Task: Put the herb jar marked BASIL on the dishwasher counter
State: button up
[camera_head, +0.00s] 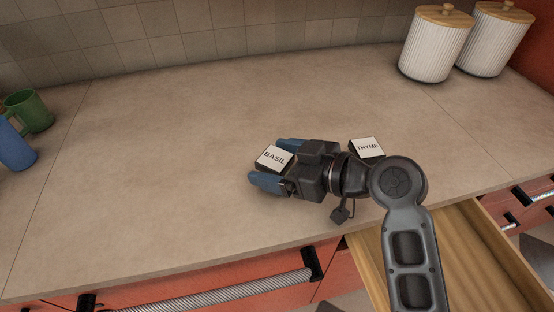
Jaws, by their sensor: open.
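The herb jar marked BASIL (273,157) stands on the counter (160,160), its square white labelled top facing up. My gripper (270,165) is open, with one blue finger on the far side of the jar and one on the near side. The jar's top shows between the fingers; whether they touch it cannot be told. A second jar marked THYME (367,147) stands to the right, partly hidden behind my arm. Most of both jars' bodies is hidden.
Two white ribbed canisters (434,48) with wooden lids stand at the back right. A green mug (30,112) and a blue mug (14,146) are at the left edge. An open wooden drawer (490,250) juts out at the front right. The counter's left and middle are clear.

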jog(key=shift+r, duration=0.1)
jog(key=shift+r+p, duration=0.2)
jog(key=shift+p, duration=0.1)
jog(key=b+v, duration=0.2)
jog(key=v, duration=1)
jog(key=shift+f, duration=0.15)
